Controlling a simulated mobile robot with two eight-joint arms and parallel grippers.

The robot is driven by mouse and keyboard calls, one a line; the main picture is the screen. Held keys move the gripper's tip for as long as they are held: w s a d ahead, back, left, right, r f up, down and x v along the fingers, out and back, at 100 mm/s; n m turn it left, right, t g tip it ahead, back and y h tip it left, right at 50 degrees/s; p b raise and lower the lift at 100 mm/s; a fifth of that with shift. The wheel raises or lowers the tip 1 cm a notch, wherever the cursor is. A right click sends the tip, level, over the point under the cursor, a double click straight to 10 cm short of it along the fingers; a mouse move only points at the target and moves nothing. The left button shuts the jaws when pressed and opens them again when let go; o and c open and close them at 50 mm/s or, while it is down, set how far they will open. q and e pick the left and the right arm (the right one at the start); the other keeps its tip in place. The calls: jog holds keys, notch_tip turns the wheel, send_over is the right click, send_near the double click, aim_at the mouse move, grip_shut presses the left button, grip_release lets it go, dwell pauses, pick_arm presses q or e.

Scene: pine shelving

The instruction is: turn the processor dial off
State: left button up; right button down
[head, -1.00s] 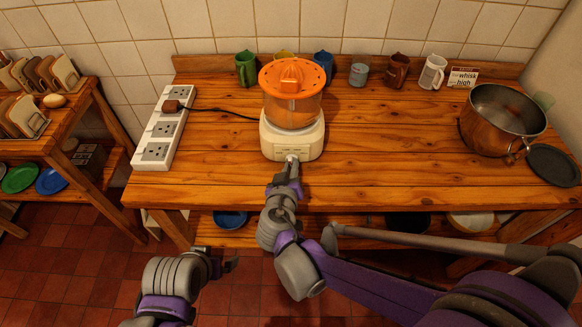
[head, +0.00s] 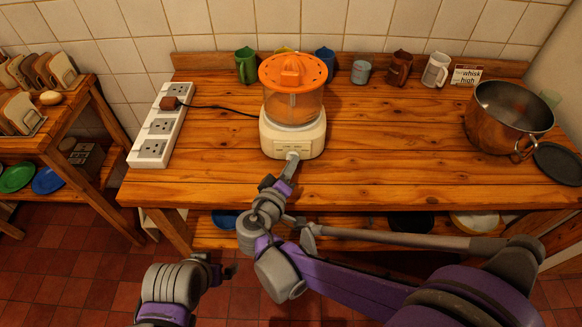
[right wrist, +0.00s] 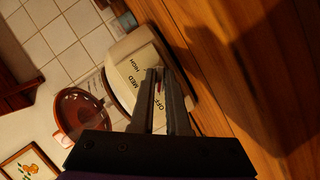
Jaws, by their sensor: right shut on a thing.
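The food processor (head: 291,136) stands on the wooden worktop, with a cream base and an orange bowl and lid. Its front panel shows in the right wrist view (right wrist: 130,72), with the words OFF, MED and HIGH. My right gripper (head: 292,158) is at the front of the base, shut on the dial. In the right wrist view its fingers (right wrist: 160,76) cover most of the dial, and a small red mark shows between them. I cannot tell which word the dial points to. My left gripper (head: 229,271) is low in front of the table, away from the processor; its jaws are unclear.
A white power strip (head: 153,148) lies left of the processor, with a plug and black cord. Several mugs (head: 246,66) line the back. A copper pot (head: 497,122) and a dark lid (head: 557,163) are at the right. The worktop either side of the processor is mostly clear.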

jog(key=shift+n, duration=0.5)
jog(key=c, duration=0.9)
grip_release()
